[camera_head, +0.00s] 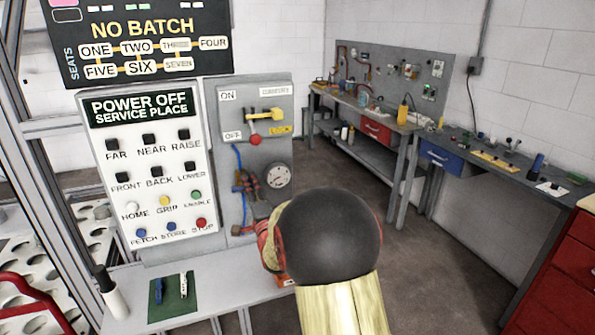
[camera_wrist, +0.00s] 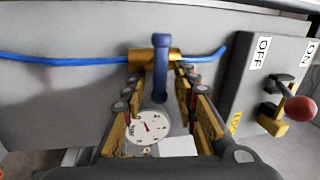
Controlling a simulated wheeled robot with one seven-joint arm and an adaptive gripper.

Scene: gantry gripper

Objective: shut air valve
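The air valve (camera_wrist: 172,56) is a brass body on a blue air line in the wrist view. Its blue handle (camera_wrist: 160,62) stands across the line as seen there. My gripper (camera_wrist: 158,84) is open, one finger on each side of the handle, with gaps showing on both sides. Whether the fingertips reach the handle's depth is hard to tell. In the head view my dark wrist (camera_head: 332,238) stands before the panel's lower right, and the valve is hard to make out there. The blue air line (camera_head: 238,158) runs down the panel.
A round gauge (camera_head: 278,175) sits beside the valve. Above is a yellow switch lever (camera_head: 266,115) with a red knob (camera_head: 255,140) near OFF. A button panel (camera_head: 158,170) reading POWER OFF stands left. Workbenches (camera_head: 455,160) line the right; the floor between is clear.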

